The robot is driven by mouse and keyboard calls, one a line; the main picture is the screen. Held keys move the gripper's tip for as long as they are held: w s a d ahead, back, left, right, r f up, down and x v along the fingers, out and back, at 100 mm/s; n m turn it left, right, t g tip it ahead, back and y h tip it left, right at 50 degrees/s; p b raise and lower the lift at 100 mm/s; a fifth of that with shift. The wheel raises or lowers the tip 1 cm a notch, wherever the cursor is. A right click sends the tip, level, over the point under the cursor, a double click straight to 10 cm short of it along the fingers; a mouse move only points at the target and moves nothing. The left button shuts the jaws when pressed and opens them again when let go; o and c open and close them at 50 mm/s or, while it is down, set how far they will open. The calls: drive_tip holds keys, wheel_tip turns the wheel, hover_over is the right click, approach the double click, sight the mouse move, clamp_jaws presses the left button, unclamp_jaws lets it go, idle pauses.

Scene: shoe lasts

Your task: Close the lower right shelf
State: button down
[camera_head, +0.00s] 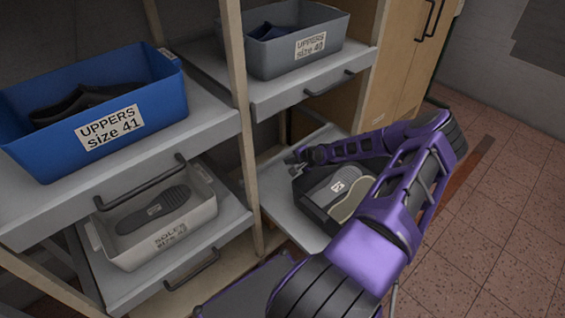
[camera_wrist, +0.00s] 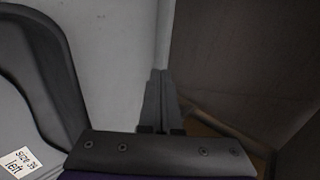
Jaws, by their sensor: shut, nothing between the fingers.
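The lower right shelf (camera_head: 283,208) is a grey pull-out board and stands out from the rack in the head view. A dark bin (camera_head: 315,211) with shoe soles sits on it. My gripper (camera_head: 294,160) is over the shelf's far left part, beside the bin. In the wrist view my gripper (camera_wrist: 160,74) is shut and empty, with its fingertips at the edge of the pale shelf surface (camera_wrist: 118,55). I cannot tell whether they touch it. The shelf's front edge and any handle are hidden behind my arm.
The upper right shelf (camera_head: 270,102) holds a grey bin (camera_head: 270,62) just above my gripper. A wooden post (camera_head: 240,110) stands at the left. The left shelves hold a blue bin (camera_head: 160,92) and a pale bin (camera_head: 125,259). The tiled floor (camera_head: 500,215) at right is clear.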

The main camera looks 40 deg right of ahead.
sight(272, 163)
drive_tip(key=b+x, duration=0.2)
drive_tip(key=x, duration=0.7)
drive_tip(key=shift+w+f, duration=0.2)
drive_tip(key=shift+f, duration=0.05)
drive_tip(key=shift+w, duration=0.15)
